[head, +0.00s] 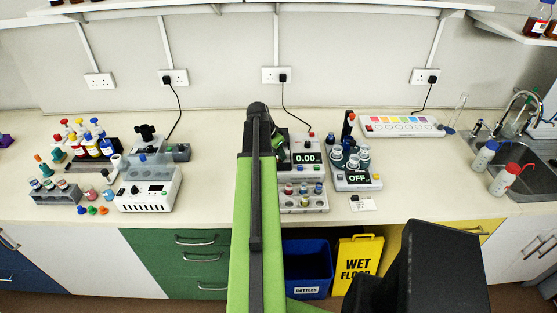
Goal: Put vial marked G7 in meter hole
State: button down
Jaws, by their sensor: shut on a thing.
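The meter (307,171) stands on the bench just right of my arm, with its display reading 0.00. Its hole cannot be made out; my arm and wrist cover its left side. A grey rack (316,208) in front of the meter holds several small vials with red, blue and tan caps. Their marks are too small to read, so I cannot pick out G7. My gripper (280,150) is at the far end of my green arm, over the meter's left side, mostly hidden. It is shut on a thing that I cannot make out.
Right of the meter stands a device (357,182) showing OFF, with several capped vessels on top. A white device (150,191) and another vial rack (55,198) are on the left. A color strip box (401,126) lies behind, and a sink (512,155) is at right.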

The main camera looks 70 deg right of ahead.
jog(key=shift+f, duration=0.35)
jog(key=c, duration=1.3)
grip_release()
jog(key=shift+o, duration=0.2)
jog(key=shift+r, duration=0.1)
jog(key=shift+r+p, duration=0.45)
jog(key=shift+r, duration=0.1)
jog(key=p+v, duration=1)
jog(key=v, duration=0.1)
jog(key=shift+a+r+p, duration=0.15)
jog(key=shift+r+p, duration=0.05)
jog(key=shift+p, duration=0.1)
